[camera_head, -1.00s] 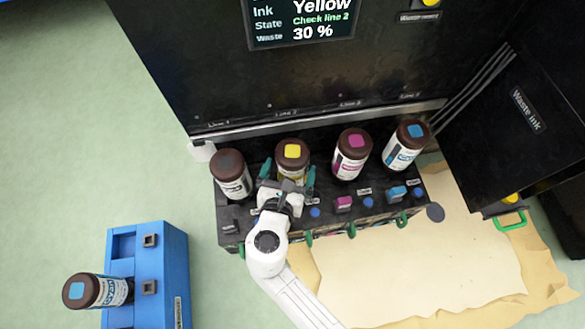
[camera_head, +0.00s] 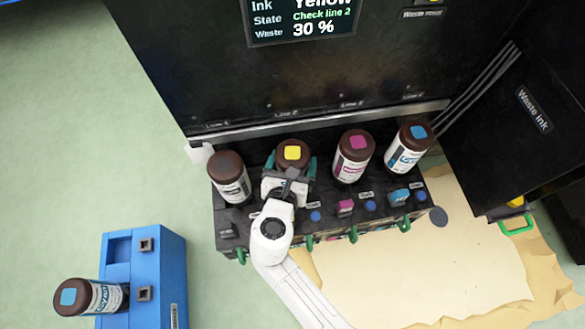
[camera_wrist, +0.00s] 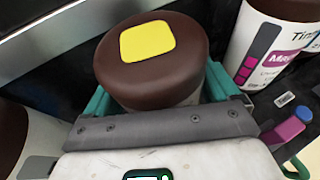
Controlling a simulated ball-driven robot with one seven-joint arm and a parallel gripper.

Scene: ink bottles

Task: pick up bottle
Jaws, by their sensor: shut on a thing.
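The yellow ink bottle (camera_head: 293,154) has a brown cap with a yellow square on top. It stands upright in the second place from the left of the dark bottle rack (camera_head: 233,221). My gripper (camera_head: 291,166) is shut on this bottle, with a green finger on each side of it. In the wrist view the bottle (camera_wrist: 152,60) fills the upper middle, between the green fingers of my gripper (camera_wrist: 160,85). Its lower body and label are hidden by my gripper.
A magenta bottle (camera_head: 352,157) and a cyan bottle (camera_head: 408,148) stand on the right. The black printer (camera_head: 270,80) rises behind. A blue stand (camera_head: 150,270) holds another cyan bottle (camera_head: 92,296) at lower left.

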